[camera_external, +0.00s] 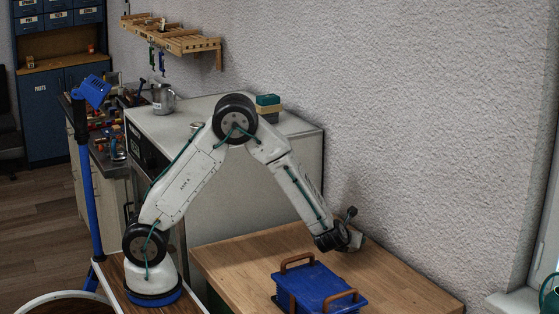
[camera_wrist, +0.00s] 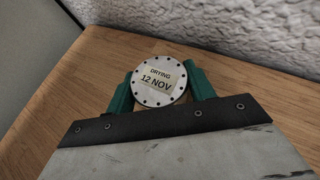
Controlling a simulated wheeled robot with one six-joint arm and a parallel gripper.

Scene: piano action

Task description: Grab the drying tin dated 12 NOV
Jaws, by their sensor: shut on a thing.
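A round, pale tin (camera_wrist: 160,82) with dark dots around its lid shows in the wrist view. Its label reads "DRYING 12 NOV". My gripper (camera_wrist: 161,88) has its two green fingers on either side of the tin and is shut on it. Behind the tin are the wooden tabletop and the wall. In the external view my gripper (camera_external: 350,238) is at the back of the wooden table, close to the wall. The tin is not clearly visible there. I cannot tell whether it rests on the table or is lifted.
A blue box (camera_external: 318,288) with brown handles stands at the front of the wooden table (camera_external: 240,255). A pale cabinet (camera_external: 290,122) stands behind the table to the left, with a metal jug (camera_external: 163,99) and green-topped block (camera_external: 268,103) on it. Bare tabletop lies right of the box.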

